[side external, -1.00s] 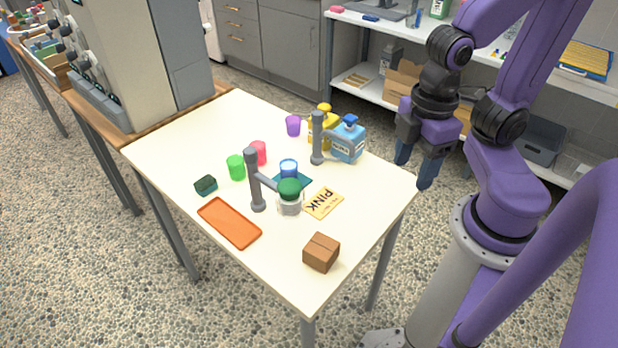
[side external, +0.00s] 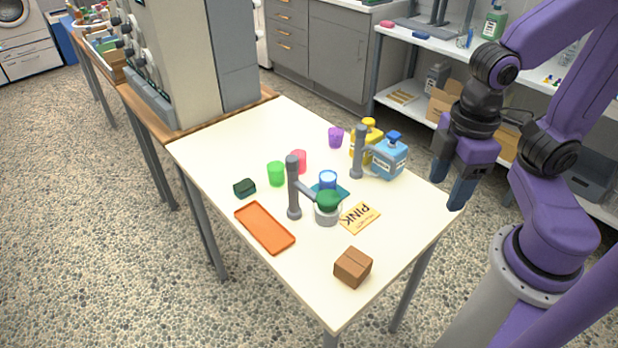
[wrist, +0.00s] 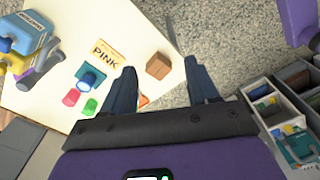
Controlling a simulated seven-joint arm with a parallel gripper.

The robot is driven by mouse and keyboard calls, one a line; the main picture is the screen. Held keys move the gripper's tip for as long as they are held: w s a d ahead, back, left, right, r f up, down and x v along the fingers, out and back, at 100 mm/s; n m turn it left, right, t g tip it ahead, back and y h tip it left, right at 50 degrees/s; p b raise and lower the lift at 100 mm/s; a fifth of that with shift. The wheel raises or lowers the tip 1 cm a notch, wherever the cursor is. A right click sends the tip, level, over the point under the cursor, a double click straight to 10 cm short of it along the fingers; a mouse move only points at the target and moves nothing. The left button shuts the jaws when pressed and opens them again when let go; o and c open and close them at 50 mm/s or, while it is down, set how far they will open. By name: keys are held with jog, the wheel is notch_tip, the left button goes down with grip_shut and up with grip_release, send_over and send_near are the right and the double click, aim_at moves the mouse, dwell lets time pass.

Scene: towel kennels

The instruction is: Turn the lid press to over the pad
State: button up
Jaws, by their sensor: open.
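A grey post (side external: 293,190) stands on the table with a short arm reaching right to a green rounded head (side external: 328,201) at a clear jar (side external: 328,215). A second grey post (side external: 358,150) farther back has an arm pointing right, in front of the blue bottle; it shows in the wrist view (wrist: 45,68). I cannot tell for sure which is the lid press. The teal pad (side external: 343,191) lies between the posts with a blue cup (side external: 328,179) on it; the cup shows in the wrist view (wrist: 90,80). My gripper (side external: 449,190) is open and empty beyond the table's right edge, apart from both posts.
A blue bottle (side external: 388,158) and yellow bottle (side external: 367,138) crowd the back post. A PINK card (side external: 359,217), brown box (side external: 353,267), orange tray (side external: 265,228), green cup (side external: 276,173), red cup (side external: 299,161), purple cup (side external: 336,137) and dark green block (side external: 244,188) stand around.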

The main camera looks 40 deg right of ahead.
jog(key=w+a+r+m, duration=0.3)
jog(key=w+a+m, duration=0.2)
jog(key=w, duration=0.3)
notch_tip(320, 180, up, 5)
jog(key=m, duration=1.6)
send_over(292, 158)
notch_tip(292, 158, down, 17)
jog(key=shift+r, duration=0.1)
grip_shut()
